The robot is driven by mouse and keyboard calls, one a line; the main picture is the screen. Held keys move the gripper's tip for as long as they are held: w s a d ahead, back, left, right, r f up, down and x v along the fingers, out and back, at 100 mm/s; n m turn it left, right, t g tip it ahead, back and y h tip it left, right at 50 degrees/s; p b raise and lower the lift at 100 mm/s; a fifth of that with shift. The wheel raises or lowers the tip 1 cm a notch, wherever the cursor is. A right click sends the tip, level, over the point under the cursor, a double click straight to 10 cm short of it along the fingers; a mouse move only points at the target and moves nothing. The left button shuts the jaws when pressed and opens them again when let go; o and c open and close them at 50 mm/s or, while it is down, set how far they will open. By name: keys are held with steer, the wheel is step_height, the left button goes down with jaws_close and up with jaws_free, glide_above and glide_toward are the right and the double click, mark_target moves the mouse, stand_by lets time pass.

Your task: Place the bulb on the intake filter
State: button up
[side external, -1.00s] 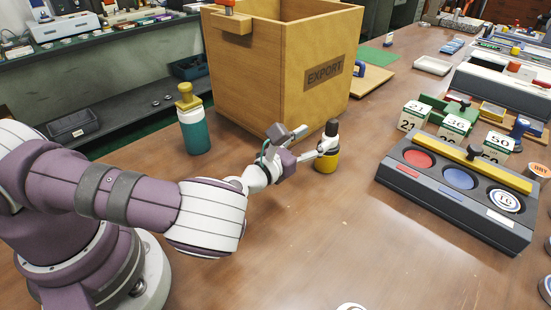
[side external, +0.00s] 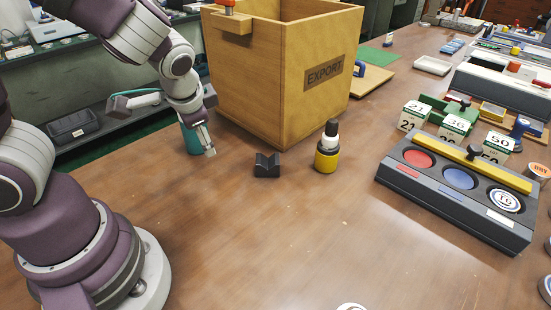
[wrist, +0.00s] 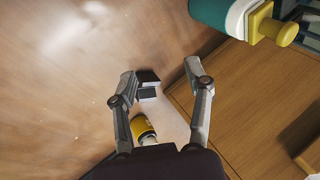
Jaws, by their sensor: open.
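I cannot pick out a light bulb or an intake filter by shape. A yellow bottle (side external: 327,158) with a white neck and black cap stands upright on the table in the side view; its yellow body also shows between my fingers' bases in the wrist view (wrist: 142,128). A small dark notched block (side external: 266,165) sits left of it, and near my left fingertip in the wrist view (wrist: 147,84). My gripper (wrist: 160,74) is open and empty. In the side view my gripper (side external: 209,148) hangs in front of a teal bottle (side external: 192,140), mostly hidden there.
A wooden EXPORT crate (side external: 285,85) stands behind the block. The teal bottle's yellow top (wrist: 270,28) shows in the wrist view. A dark tray (side external: 460,195) with red, blue and white discs lies at right, with number cards (side external: 455,128) behind. The middle foreground table is clear.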

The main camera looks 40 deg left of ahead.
steer(key=s+d+r+n+t+h, duration=0.2)
steer(key=s+d+r+n+h, duration=0.1)
steer(key=s+r, duration=0.3)
step_height(320, 180, up, 2)
steer(key=shift+d+r+h, duration=0.25)
steer(key=shift+d+h, duration=0.55)
steer(key=shift+d, duration=0.05)
steer(key=shift+w, duration=0.1)
